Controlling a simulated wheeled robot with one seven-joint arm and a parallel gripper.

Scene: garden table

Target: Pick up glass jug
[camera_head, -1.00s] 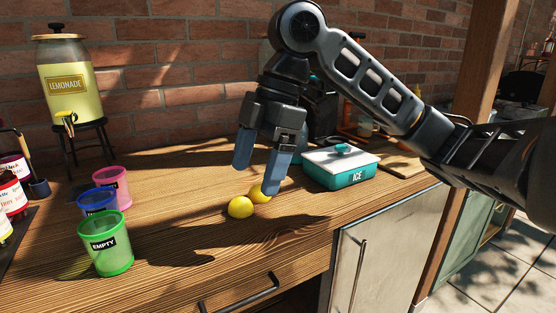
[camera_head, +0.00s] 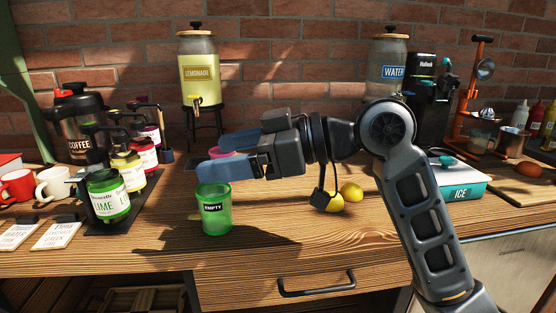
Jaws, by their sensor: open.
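I cannot tell for sure which thing is the glass jug. A dark jug labelled COFFEE (camera_head: 85,135) with a red-topped lid stands at the back left. A glass lemonade dispenser (camera_head: 199,80) stands on a black stool against the wall, and a glass water dispenser (camera_head: 388,72) stands farther right, its lower part hidden. My gripper (camera_head: 208,157) is open and empty, its blue fingers pointing left. It is above and behind the green EMPTY cup (camera_head: 215,217) in the picture, well right of the coffee jug. A pink cup (camera_head: 222,152) shows partly between the fingers.
Labelled syrup bottles (camera_head: 109,200) stand on a dark tray left of the green cup. Mugs (camera_head: 53,185) and cards (camera_head: 56,236) are at far left. Lemons (camera_head: 351,191) and the ice box (camera_head: 455,183) lie right. The front middle of the table is mostly clear.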

